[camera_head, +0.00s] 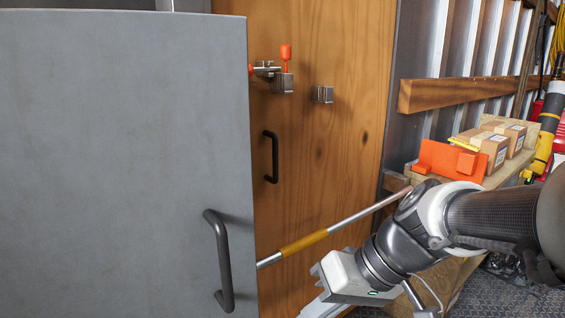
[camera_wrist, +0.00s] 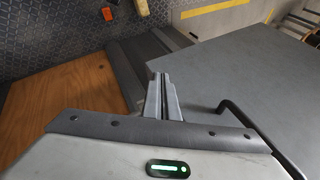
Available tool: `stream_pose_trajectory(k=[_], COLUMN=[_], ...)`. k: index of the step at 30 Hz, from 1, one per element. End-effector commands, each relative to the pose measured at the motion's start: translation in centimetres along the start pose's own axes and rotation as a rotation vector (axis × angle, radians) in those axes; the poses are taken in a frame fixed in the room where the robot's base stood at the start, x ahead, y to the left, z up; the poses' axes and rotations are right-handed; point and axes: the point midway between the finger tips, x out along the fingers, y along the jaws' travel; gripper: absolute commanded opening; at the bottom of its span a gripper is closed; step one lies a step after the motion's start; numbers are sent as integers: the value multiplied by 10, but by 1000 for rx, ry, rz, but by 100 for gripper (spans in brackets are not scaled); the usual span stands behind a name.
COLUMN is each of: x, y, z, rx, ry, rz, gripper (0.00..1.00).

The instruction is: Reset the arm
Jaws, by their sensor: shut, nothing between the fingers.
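My gripper (camera_head: 316,309) is at the bottom of the head view, in front of the wooden door (camera_head: 340,150), with its fingers pointing down and left and partly cut off by the frame edge. In the wrist view my gripper (camera_wrist: 163,78) has both fingers together, with nothing between them. My arm reaches in from the right. The grey door panel (camera_head: 120,150) with a dark handle (camera_head: 220,260) is left of the gripper. The grey panel also shows at the right in the wrist view (camera_wrist: 250,75).
A metal bar with a yellow sleeve (camera_head: 303,244) slants behind my arm. The wooden door has a black handle (camera_head: 271,157) and a latch with an orange knob (camera_head: 285,52). A shelf at right holds an orange item (camera_head: 437,158) and boxes (camera_head: 483,143).

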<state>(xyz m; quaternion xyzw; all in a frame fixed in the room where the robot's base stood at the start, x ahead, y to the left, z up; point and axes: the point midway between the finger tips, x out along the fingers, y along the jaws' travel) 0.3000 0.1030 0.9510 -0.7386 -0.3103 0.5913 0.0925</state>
Motion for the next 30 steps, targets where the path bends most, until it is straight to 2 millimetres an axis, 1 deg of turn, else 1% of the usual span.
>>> stream_pose_trajectory(k=[1,3,6,11,15,16,20,26,29,30], x=[-9,-21,-38,-67,-96,-108,-130,-171,-199,-212], y=[4,14,27,43,52,43,30,4,-14,-22], z=[11,23,33,40,41,35,28,13,4,-1], rx=[10,43,80,127,158,162,163,164,163,163], ry=[2,13,55,162,283,270,264,263,262,262], rz=[91,207,347,528,656,647,644,642,642,642], gripper=[0,0,0,0,0,0,0,0,0,0])
